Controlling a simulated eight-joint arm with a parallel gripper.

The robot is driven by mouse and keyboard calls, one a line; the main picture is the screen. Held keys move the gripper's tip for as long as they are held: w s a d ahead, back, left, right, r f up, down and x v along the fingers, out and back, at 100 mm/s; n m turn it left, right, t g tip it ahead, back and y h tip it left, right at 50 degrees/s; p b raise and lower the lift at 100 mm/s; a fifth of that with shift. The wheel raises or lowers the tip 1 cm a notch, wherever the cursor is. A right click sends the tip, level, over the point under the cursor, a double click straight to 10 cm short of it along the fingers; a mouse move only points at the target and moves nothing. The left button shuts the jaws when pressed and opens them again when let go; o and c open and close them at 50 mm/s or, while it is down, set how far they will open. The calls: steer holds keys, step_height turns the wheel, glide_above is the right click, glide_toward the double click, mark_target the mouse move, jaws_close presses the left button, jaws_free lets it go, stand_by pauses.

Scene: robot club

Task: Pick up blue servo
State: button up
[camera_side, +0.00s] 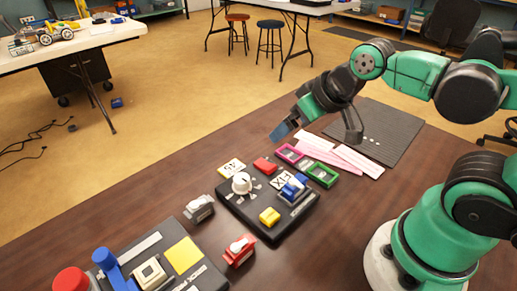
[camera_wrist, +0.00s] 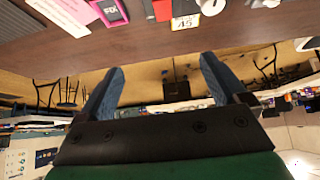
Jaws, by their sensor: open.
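A small blue block-like part (camera_side: 294,186), which looks like the blue servo, sits at the right end of the black panel (camera_side: 272,228) in the side view. My gripper (camera_side: 281,131) is above the table's far edge, beyond the panel and well apart from the blue part. In the wrist view my gripper (camera_wrist: 162,66) has its two blue fingers spread with nothing between them. The blue part is not clearly visible in the wrist view.
The panel carries a white knob (camera_side: 241,183) and yellow block (camera_side: 269,216). Nearby are a red part (camera_side: 240,250), grey part (camera_side: 199,207), magenta frame (camera_side: 289,153) and green frame (camera_side: 323,174). A second panel (camera_side: 207,275) with a blue lever (camera_side: 112,266) stands front left.

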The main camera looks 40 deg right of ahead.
mark_target(295, 179)
steer(key=s+f+g, duration=0.1)
steer(key=g, duration=0.1)
steer(key=a+f+g, duration=0.1)
steer(key=f+g, duration=0.1)
steer(key=s+a+f+g, duration=0.1)
steer(key=f+g, duration=0.1)
steer(key=shift+s+g, duration=0.35)
steer(key=shift+g, duration=0.05)
steer(key=shift+s+f, duration=0.1)
steer(key=shift+f, duration=2.7)
steer(key=c, duration=1.1)
steer(key=shift+o, duration=0.2)
steer(key=shift+r, duration=0.15)
